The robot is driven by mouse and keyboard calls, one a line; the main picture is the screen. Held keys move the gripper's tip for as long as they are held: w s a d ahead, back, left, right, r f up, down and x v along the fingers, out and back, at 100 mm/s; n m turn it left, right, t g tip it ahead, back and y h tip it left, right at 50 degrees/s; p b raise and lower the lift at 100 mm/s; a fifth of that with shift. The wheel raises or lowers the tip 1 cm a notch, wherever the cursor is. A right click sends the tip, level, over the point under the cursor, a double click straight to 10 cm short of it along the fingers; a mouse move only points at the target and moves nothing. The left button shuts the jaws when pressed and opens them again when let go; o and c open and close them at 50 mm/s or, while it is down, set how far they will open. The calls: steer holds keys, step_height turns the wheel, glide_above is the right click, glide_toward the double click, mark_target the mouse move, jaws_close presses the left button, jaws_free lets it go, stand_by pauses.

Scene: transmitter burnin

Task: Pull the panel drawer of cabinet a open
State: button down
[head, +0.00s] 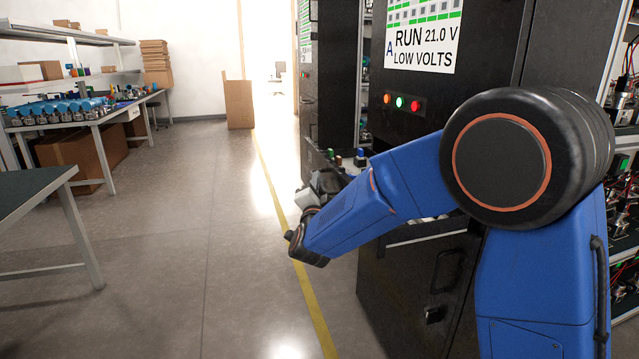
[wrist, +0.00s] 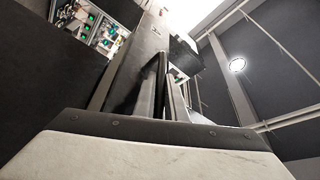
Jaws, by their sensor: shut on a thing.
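Cabinet a (head: 350,60) is the black cabinet with the "A RUN 21.0 V LOW VOLTS" sign. Its panel drawer (head: 345,163) stands out from the front, with a few small coloured knobs on top. My blue arm covers much of the drawer, so I cannot tell how far out it is. My gripper (head: 318,188) is at the drawer's outer end, shut on its handle; the grip itself is mostly hidden in the head view.
Orange, green and red lights (head: 400,102) are on the cabinet front. A lower door (head: 400,290) has a vertical handle. A yellow line (head: 290,240) runs along the floor. The floor to the left is clear up to a green-topped table (head: 30,195) and workbench (head: 105,115).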

steer(key=c, duration=2.1)
jaws_free()
steer(key=v, duration=1.7)
steer(key=shift+s+d, duration=0.1)
steer(key=shift+s, duration=0.1)
steer(key=shift+f, duration=0.1)
